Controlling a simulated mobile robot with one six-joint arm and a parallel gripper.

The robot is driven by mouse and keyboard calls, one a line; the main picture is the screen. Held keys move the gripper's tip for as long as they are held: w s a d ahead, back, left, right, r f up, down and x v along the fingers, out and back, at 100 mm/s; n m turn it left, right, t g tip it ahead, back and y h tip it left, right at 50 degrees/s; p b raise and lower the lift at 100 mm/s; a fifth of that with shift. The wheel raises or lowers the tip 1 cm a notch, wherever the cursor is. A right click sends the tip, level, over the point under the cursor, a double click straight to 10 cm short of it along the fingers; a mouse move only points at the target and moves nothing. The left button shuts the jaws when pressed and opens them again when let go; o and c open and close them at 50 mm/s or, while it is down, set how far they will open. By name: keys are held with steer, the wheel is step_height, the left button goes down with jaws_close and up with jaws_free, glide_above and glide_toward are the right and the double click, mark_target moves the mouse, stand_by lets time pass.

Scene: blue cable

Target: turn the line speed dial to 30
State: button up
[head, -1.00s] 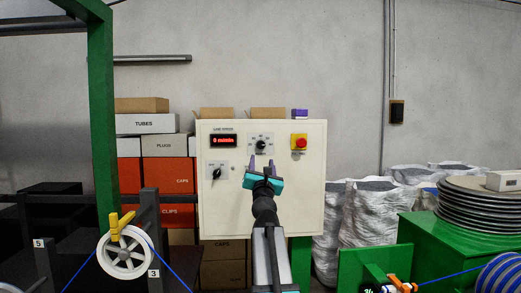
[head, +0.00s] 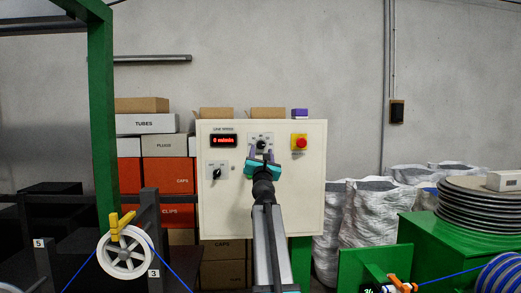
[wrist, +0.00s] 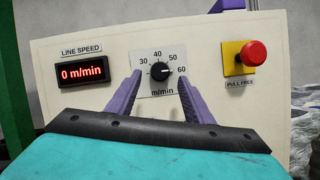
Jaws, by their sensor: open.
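The line speed dial is a black round knob (wrist: 159,71) on a white plate marked 30, 40, 50 and 60 m/min. A short white mark on it seems to point right, towards 60. In the head view the dial (head: 262,143) is high on the cream control panel (head: 290,200). My gripper (wrist: 160,78) is open, its two purple fingers to the left and right of the knob, with a gap on each side. In the head view my gripper (head: 262,149) is just below and in front of the dial. The red display (wrist: 83,73) reads 0 m/min.
A red push button on a yellow plate (wrist: 240,58) is to the right of the dial. A second black rotary switch (head: 217,174) is at the panel's lower left. A green post (head: 103,120) and a pulley wheel (head: 125,253) stand at the left.

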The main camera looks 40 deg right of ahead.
mark_target(261, 146)
steer(key=shift+x, duration=1.95)
steer(key=c, duration=1)
